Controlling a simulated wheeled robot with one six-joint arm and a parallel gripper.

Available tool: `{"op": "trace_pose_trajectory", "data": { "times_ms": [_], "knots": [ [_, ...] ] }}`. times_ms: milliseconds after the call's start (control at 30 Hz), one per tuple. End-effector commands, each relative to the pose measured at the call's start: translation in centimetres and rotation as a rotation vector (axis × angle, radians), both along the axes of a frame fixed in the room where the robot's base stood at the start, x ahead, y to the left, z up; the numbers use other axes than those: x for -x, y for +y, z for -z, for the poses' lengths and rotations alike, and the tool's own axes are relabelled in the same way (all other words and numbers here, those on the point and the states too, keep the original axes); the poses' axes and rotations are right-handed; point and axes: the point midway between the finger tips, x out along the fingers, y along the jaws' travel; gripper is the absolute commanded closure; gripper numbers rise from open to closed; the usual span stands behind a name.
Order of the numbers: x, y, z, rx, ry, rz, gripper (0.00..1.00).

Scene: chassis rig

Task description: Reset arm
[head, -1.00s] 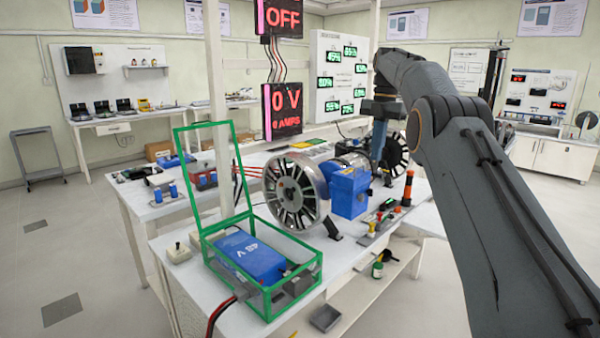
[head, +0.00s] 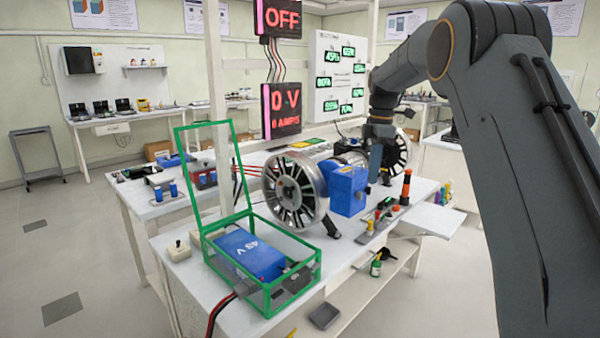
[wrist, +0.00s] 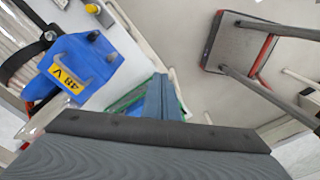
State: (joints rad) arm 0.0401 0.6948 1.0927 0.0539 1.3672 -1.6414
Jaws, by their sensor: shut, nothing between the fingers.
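My gripper (head: 375,165) hangs pointing down from my arm, just right of the blue motor box (head: 347,190) on the chassis rig in the head view. It is shut and holds nothing. In the wrist view my gripper (wrist: 163,98) shows as dark fingers at the bottom middle, with a blue block labelled 48 V (wrist: 85,68) to the left, apart from them. The chassis rig has a silver spoked wheel (head: 295,190) at the near end and another wheel behind my arm. A blue 48 V battery (head: 250,254) lies in the green-framed clear case (head: 236,212), whose lid stands open.
Small tools and an orange-black cylinder (head: 405,187) stand on the workbench (head: 345,245) right of the rig. A red OFF display (head: 278,17) and a 0 V display (head: 282,110) hang above. Open floor lies at left.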

Motion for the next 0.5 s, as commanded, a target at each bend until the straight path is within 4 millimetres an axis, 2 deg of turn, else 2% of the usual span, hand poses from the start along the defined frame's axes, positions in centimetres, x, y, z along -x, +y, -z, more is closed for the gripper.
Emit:
{"op": "trace_pose_trajectory", "data": {
  "times_ms": [33, 267, 367, 500],
  "knots": [
    [1.5, 0.2, 0.6, 0.004, 0.0, 0.082, 1.0],
    [8.6, 0.8, 4.5, 0.018, -0.012, 0.491, 1.0],
    [12.4, 1.0, 6.3, 0.018, -0.019, 0.667, 1.0],
    [18.4, 1.3, 8.9, 0.014, -0.028, 0.912, 1.0]
  ]
}}
